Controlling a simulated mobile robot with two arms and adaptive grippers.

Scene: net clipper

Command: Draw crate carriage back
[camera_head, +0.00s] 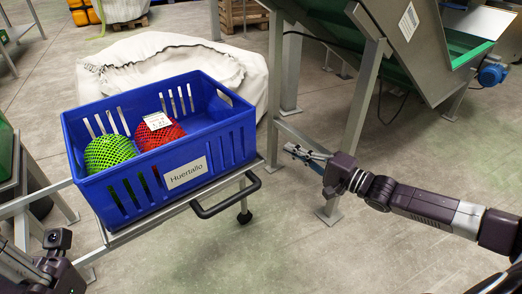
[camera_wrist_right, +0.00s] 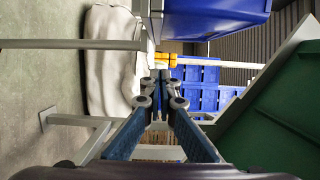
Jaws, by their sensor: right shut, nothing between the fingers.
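A blue crate (camera_head: 168,192) with a "Huertallo" label sits on a grey metal carriage (camera_head: 150,226) at the left of the head view. The carriage has a black handle (camera_head: 228,202) on its near right side. In the crate lie a green net bag (camera_head: 108,152) and a red net bag (camera_head: 165,135) with a white tag. My right gripper (camera_head: 296,152) is shut and empty, to the right of the handle and apart from it. In the wrist view its fingers (camera_wrist_right: 163,84) are together. My left arm shows at the lower left corner; its fingertips are not clearly seen.
A green and grey machine (camera_head: 415,35) on metal legs stands behind my right gripper, with one leg (camera_head: 352,120) close to it. A white sack (camera_head: 175,62) lies behind the crate. The floor in front of the carriage is clear.

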